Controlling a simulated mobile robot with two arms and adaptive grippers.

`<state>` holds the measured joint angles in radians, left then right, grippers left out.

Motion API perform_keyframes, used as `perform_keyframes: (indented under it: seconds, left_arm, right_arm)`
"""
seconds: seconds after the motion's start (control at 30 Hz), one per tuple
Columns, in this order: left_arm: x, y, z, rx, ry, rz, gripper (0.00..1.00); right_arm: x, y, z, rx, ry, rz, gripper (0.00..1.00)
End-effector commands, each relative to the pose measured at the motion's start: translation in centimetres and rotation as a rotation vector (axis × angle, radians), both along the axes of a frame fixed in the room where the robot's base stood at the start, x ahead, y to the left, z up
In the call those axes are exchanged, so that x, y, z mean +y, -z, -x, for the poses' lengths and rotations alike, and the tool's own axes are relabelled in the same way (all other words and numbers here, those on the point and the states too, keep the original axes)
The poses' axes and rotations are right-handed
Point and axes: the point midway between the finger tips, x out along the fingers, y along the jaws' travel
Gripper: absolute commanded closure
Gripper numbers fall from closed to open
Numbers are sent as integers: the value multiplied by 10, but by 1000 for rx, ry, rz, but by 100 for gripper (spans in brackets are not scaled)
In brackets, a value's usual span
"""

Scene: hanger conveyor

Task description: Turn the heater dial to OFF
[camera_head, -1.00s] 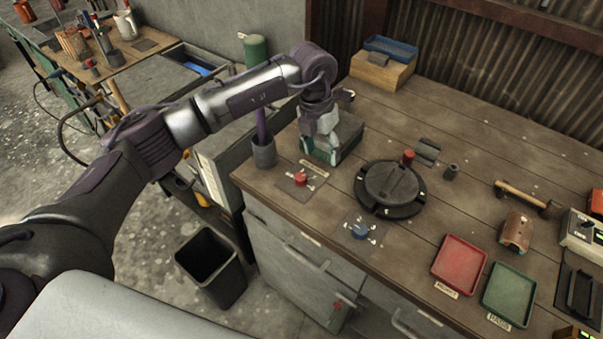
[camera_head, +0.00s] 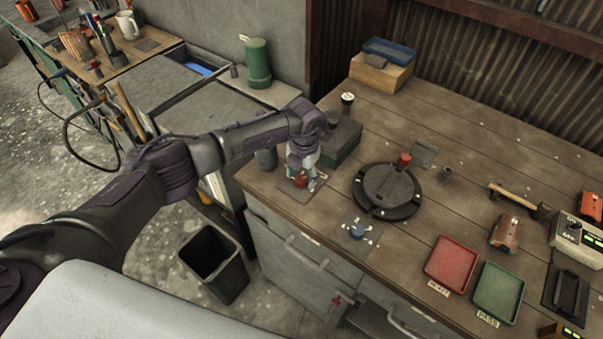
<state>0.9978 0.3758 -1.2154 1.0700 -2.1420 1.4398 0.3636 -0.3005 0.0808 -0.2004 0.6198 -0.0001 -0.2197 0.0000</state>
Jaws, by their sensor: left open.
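A red dial (camera_head: 300,181) sits on a small dark plate at the near left corner of the bench. A blue dial (camera_head: 357,231) with white marks around it sits on another plate to its right. I cannot read which one is labelled for the heater. My left gripper (camera_head: 301,174) is open and points down over the red dial, its fingers close around or beside it. Whether they touch is too small to tell. The gripper partly hides the red dial and its marks. My right gripper is not in view.
A round black fixture (camera_head: 387,190) stands right of the dials, and a dark green box (camera_head: 341,143) stands behind the gripper. A red tray (camera_head: 452,264) and a green tray (camera_head: 498,293) lie at the right. A black bin (camera_head: 213,262) stands on the floor.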

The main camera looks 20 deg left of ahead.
Motion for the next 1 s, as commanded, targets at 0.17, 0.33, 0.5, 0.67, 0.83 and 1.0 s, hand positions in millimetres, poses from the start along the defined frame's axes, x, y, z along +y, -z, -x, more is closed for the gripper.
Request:
perform_keyframes:
  seconds: [0.17, 0.33, 0.5, 0.67, 0.83, 1.0]
  left_arm:
    - [0, 6, 0, 0, 1, 0, 39]
    - [0, 6, 0, 0, 1, 0, 39]
    - [0, 6, 0, 0, 1, 0, 62]
    - [0, 6, 0, 0, 1, 0, 89]
    - [0, 6, 0, 0, -1, 0, 99]
    - [0, 6, 0, 0, -28, 0, 99]
  right_arm:
    - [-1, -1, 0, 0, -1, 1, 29]
    - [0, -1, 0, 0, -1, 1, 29]
    - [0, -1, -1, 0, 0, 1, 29]
    - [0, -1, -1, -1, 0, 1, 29]
    - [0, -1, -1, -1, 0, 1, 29]
    - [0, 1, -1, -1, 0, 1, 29]
